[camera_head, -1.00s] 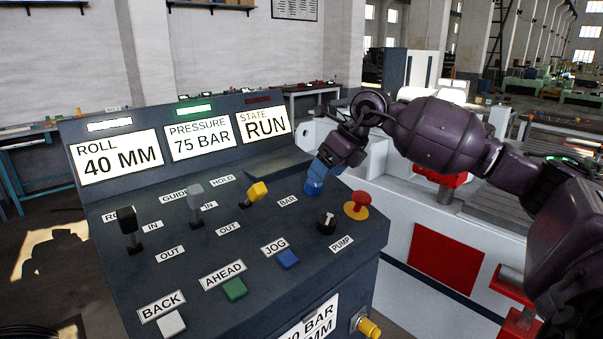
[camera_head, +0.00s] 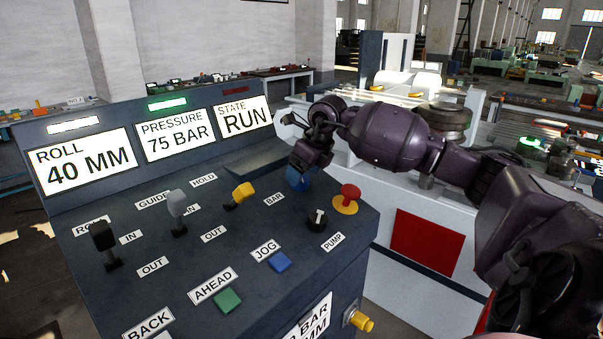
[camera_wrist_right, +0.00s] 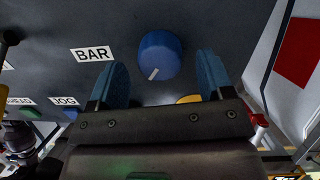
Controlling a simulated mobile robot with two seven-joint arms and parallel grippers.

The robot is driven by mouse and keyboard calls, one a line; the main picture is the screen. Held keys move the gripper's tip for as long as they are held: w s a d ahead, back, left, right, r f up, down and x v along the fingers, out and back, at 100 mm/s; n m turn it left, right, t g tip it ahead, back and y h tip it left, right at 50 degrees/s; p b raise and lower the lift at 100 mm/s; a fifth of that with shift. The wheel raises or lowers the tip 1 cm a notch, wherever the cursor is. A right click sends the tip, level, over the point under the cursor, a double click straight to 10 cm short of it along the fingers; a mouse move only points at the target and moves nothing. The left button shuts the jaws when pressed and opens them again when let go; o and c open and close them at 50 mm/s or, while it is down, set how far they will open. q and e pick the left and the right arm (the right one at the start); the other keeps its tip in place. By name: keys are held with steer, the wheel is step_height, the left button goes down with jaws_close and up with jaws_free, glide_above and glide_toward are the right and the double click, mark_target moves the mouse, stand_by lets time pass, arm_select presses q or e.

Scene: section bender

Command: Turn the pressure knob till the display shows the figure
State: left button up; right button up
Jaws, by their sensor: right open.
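The pressure display (camera_head: 176,138) reads 75 BAR, between the roll display (camera_head: 88,162) at 40 MM and the state display (camera_head: 243,119) at RUN. The round blue pressure knob (camera_wrist_right: 160,55) sits on the dark sloping panel by the BAR label; a pale pointer mark shows on its lower edge. My right gripper (camera_head: 299,179) is over the panel just right of BAR, and it largely hides the knob in the head view. In the right wrist view its blue fingers are spread open, with the knob ahead between them, apparently untouched. My left gripper is not in view.
A black pump switch (camera_head: 317,220) and a red mushroom button (camera_head: 347,198) stand close to the right gripper. A yellow-handled lever (camera_head: 240,195) and two more levers rise to the left. A front plate (camera_head: 307,322) showing BAR and MM figures is cut off below.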

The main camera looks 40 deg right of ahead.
steer(key=shift+x, duration=0.8)
steer(key=c, duration=0.9)
steer(key=shift+f+n+b, duration=0.1)
steer(key=shift+n+b, duration=0.7)
steer(key=shift+b, duration=0.05)
steer(key=shift+n+b, duration=0.3)
steer(key=shift+n, duration=0.2)
steer(key=o, duration=0.9)
steer(key=shift+r, duration=0.25)
